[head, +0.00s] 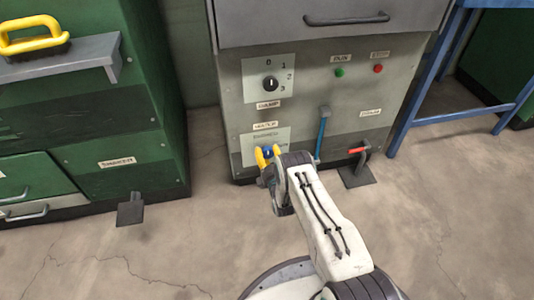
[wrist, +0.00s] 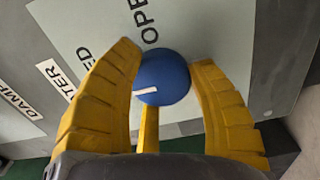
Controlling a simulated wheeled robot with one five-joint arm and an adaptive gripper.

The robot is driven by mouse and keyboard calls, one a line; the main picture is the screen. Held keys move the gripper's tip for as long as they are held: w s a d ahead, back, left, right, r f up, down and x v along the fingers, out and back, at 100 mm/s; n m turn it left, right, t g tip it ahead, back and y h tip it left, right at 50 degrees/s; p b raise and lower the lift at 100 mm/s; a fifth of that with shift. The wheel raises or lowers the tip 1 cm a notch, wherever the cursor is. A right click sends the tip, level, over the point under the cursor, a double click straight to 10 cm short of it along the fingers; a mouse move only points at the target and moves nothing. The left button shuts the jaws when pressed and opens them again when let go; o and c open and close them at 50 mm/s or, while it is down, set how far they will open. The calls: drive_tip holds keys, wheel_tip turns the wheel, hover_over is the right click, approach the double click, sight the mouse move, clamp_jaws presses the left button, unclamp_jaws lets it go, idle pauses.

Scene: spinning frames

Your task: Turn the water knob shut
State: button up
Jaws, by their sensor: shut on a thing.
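The water knob is a round blue knob (wrist: 165,75) with a white line on it. It sits on a pale plate (wrist: 85,20) on the grey cabinet's front. In the wrist view the line points left and slightly down; "OPE" shows above the knob and "ED" to its upper left, both partly cut off or hidden. The yellow fingers of my gripper (wrist: 165,62) are shut on the knob, one on each side. In the head view my gripper (head: 267,153) is at the lower plate, under the "WATER" label (head: 265,126), with only a little blue showing.
A damper dial (head: 270,83) is above the knob. A green cabinet (head: 160,150) stands left. The floor between has free room.

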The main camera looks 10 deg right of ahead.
drive_tip(key=shift+w+a+r+n, duration=0.1)
drive_tip(key=shift+a+n, duration=0.2)
drive_tip(key=shift+n, duration=0.1)
drive_tip(key=o, duration=1)
drive_tip(key=shift+a, duration=0.1)
drive_tip(key=shift+c, duration=0.2)
drive_tip(key=shift+o, duration=0.8)
drive_tip(key=shift+s+d, duration=0.2)
drive_tip(key=shift+s+f, duration=0.2)
drive_tip(key=shift+s, duration=0.4)
drive_tip(key=s, duration=1)
drive_tip(key=shift+s, duration=0.25)
drive_tip(key=shift+r, duration=0.1)
